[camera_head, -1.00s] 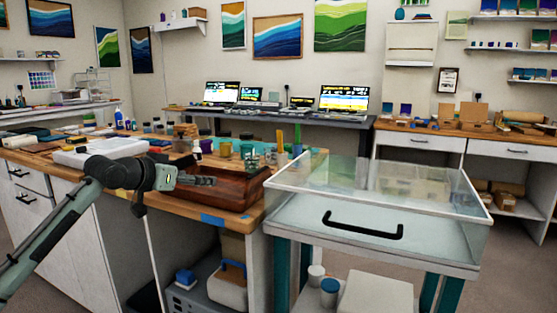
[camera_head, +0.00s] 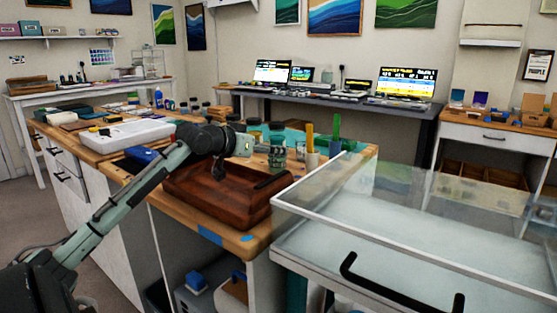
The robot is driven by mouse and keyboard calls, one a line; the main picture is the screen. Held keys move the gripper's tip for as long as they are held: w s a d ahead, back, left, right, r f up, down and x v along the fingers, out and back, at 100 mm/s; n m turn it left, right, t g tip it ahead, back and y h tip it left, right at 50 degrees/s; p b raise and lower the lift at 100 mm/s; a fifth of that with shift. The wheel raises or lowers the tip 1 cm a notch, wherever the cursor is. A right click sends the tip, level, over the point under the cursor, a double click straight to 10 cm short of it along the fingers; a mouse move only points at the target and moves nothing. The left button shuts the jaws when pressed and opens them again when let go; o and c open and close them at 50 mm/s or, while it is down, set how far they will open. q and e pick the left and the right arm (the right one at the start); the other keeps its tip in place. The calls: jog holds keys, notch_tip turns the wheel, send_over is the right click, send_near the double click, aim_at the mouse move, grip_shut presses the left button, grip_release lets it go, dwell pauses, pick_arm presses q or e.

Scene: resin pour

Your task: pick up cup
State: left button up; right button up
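Several small cups stand on the wooden workbench (camera_head: 130,172). A grey-green cup (camera_head: 277,157) is just right of my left gripper (camera_head: 243,146). A pale cup (camera_head: 312,160) with a yellow stick and another cup (camera_head: 335,148) with a green stick stand further right. My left arm reaches in from the left, and its gripper is above the back edge of a dark reddish wooden tray (camera_head: 225,209). The gripper's fingers are small and partly hidden, so I cannot tell whether they are open or hold anything. My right gripper is out of view.
A clear-walled box (camera_head: 420,225) with a black handle stands at the right, close to the bench. A white tray (camera_head: 125,135) lies on the bench at the left. Dark-lidded jars (camera_head: 205,109) stand behind my gripper. Laptops (camera_head: 405,85) are on the back table.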

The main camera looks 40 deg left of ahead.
pick_arm(q)
jog(key=x, duration=0.3)
jog(key=shift+w+d+f, duration=0.15)
jog(key=shift+w+f, duration=0.15)
jog(key=shift+w, duration=0.05)
jog(key=shift+w+f, duration=0.15)
jog(key=shift+w, duration=0.15)
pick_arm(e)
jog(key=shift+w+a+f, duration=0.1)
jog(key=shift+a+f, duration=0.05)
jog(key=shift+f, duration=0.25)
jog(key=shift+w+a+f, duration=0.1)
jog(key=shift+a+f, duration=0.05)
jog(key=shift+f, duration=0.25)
pick_arm(q)
jog(key=shift+c, duration=0.3)
jog(key=c, duration=1.2)
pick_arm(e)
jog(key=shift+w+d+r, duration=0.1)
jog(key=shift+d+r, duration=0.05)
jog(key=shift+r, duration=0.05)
